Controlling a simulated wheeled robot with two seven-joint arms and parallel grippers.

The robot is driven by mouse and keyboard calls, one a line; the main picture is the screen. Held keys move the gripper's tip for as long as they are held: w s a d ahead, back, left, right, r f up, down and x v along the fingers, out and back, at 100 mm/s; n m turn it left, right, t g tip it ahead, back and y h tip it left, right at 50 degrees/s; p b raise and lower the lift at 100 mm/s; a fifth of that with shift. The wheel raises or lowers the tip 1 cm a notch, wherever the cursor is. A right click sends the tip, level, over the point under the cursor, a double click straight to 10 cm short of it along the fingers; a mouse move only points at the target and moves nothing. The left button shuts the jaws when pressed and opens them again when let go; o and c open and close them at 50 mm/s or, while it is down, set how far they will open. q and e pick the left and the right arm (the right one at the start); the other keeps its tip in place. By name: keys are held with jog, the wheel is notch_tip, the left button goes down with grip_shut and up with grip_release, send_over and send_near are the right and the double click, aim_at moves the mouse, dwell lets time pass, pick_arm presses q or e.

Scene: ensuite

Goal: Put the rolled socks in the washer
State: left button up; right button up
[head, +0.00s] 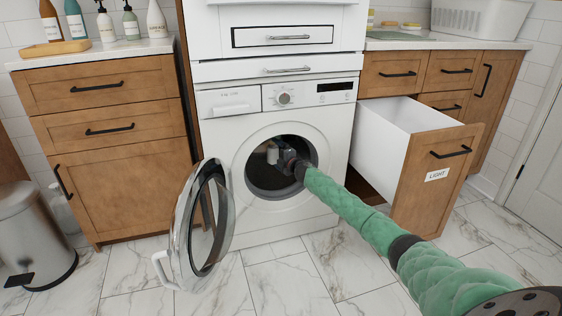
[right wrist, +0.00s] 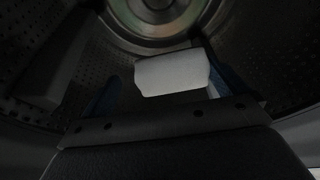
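The washer (head: 225,140) stands in the middle of the head view with its round door (head: 205,225) swung open to the left. My right arm reaches through the opening, and my right gripper (head: 282,156) is inside the dark drum. The rolled socks (right wrist: 172,73), a pale white roll, lie between the spread fingers of my right gripper (right wrist: 158,72) in the right wrist view. A gap shows at the left finger; the roll's right end is close to the right finger, contact unclear. The socks also show dimly in the head view (head: 272,151). My left gripper is out of view.
A drawer labelled LIGHT (head: 435,175) is pulled out right of the washer, close to my right arm. A metal bin (head: 30,235) stands at the left. The drum wall (right wrist: 275,75) and a raised paddle (right wrist: 52,70) surround my right gripper.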

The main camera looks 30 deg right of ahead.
jog(key=shift+s+a, duration=0.1)
jog(key=shift+s, duration=0.4)
jog(key=s+a+p, duration=0.2)
jog(key=s+a, duration=0.1)
jog(key=s, duration=1.2)
jog(key=s+a+p, duration=0.3)
jog(key=s+a, duration=0.1)
jog(key=s, duration=1.1)
jog(key=s+a+p, duration=0.3)
jog(key=s+a, duration=0.1)
jog(key=s, duration=1)
jog(key=shift+s, duration=0.4)
jog(key=shift+d, duration=0.1)
